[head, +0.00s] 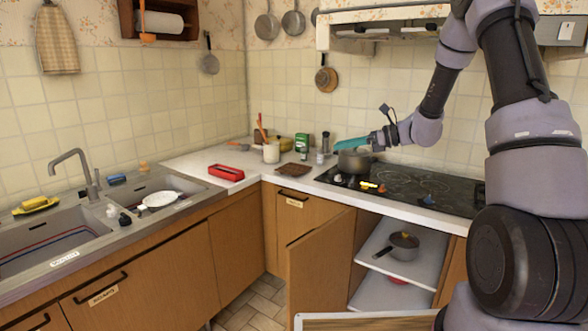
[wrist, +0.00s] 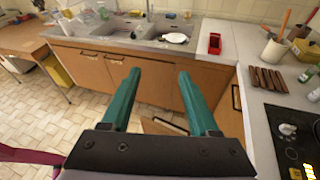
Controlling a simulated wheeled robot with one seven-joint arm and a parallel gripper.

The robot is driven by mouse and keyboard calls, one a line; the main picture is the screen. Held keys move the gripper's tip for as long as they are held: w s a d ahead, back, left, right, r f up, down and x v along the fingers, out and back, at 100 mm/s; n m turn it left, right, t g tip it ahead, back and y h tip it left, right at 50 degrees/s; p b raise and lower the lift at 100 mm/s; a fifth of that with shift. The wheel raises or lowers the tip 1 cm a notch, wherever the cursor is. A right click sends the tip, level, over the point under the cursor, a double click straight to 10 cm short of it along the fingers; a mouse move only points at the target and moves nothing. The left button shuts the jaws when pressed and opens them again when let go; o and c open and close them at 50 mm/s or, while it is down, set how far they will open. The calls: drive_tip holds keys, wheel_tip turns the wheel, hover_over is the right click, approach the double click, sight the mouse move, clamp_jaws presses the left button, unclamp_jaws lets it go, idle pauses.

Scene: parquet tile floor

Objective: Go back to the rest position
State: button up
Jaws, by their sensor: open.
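My gripper (wrist: 158,95) shows in the wrist view with its two teal fingers spread apart and nothing between them. In the head view my gripper (head: 350,144) is at the end of my outstretched arm, near a dark pot (head: 355,161) on the cooktop. I cannot tell from the head view how far the fingers are from the pot. The wrist view looks past the fingers toward the sink cabinets and floor.
A cabinet door (head: 318,262) stands open below the cooktop (head: 405,188). A pan (head: 403,247) sits on the shelf inside.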

drive_tip(key=s+d+r+n+t+h, duration=0.1)
drive_tip(key=s+d+r+n+h, duration=0.2)
drive_tip(key=s, duration=0.7)
drive_tip(key=s+d+r+n+t+h, duration=0.1)
drive_tip(key=s+d+r+n+h, duration=0.2)
drive_tip(key=s+r+n+h, duration=0.2)
drive_tip(key=s+d+r+n+t+h, duration=0.1)
drive_tip(key=s+d+r+n+h, duration=0.2)
drive_tip(key=s+r+n, duration=0.4)
drive_tip(key=s+n+h, duration=0.1)
drive_tip(key=s+n, duration=0.2)
drive_tip(key=s, duration=0.6)
drive_tip(key=shift+s+d+r+n, duration=0.2)
drive_tip(key=shift+s+r+n, duration=0.05)
drive_tip(key=shift+s+n, duration=0.05)
